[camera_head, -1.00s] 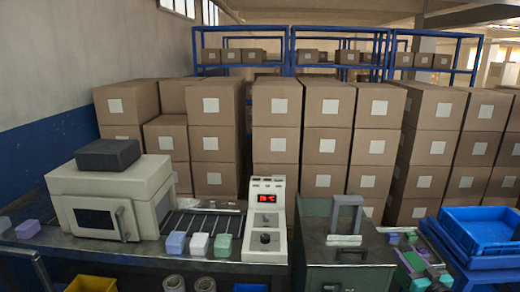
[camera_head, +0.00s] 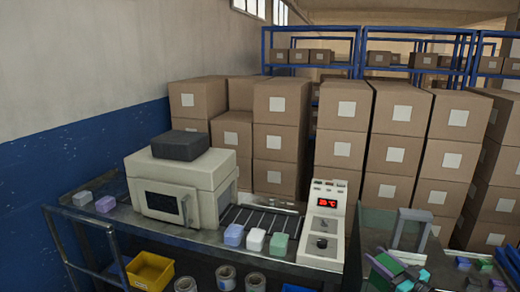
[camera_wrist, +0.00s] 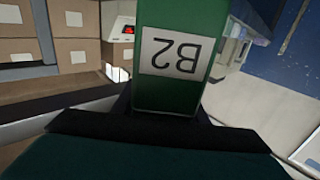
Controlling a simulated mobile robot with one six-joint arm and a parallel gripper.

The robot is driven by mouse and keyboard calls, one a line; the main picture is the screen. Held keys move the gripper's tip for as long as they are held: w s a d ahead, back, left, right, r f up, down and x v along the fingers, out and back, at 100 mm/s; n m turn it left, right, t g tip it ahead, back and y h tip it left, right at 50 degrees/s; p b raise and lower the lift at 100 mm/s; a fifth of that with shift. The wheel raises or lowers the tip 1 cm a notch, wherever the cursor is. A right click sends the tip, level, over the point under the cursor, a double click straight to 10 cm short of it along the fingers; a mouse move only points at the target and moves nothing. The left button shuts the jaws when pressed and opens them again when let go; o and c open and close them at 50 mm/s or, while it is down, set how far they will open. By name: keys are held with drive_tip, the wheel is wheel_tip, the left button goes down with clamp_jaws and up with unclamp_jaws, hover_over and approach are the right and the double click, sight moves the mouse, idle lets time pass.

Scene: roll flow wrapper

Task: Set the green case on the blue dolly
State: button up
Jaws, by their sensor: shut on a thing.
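A green case (camera_wrist: 172,92) with a white B2 label fills the upper middle of the wrist view; the label appears upside down. My gripper (camera_wrist: 170,122) is shut on the case, its dark body across the bottom of that view. The fingertips are mostly hidden. I cannot clearly make out the green case in the head view.
A bench carries a cream machine (camera_head: 170,188), rollers, pastel blocks (camera_head: 256,240) and a control post (camera_head: 323,232) with a red display. A yellow bin (camera_head: 150,270) sits below. Stacked cartons (camera_head: 340,130) and blue shelving fill the back. A blue-and-white wall stands left.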

drive_tip(key=a+n+g+y, duration=0.5)
drive_tip(key=a+y, duration=0.2)
drive_tip(key=a, duration=1.7)
drive_tip(key=shift+w+r+n+g, duration=0.15)
drive_tip(key=shift+w+n+g, duration=0.25)
drive_tip(key=shift+a, duration=0.15)
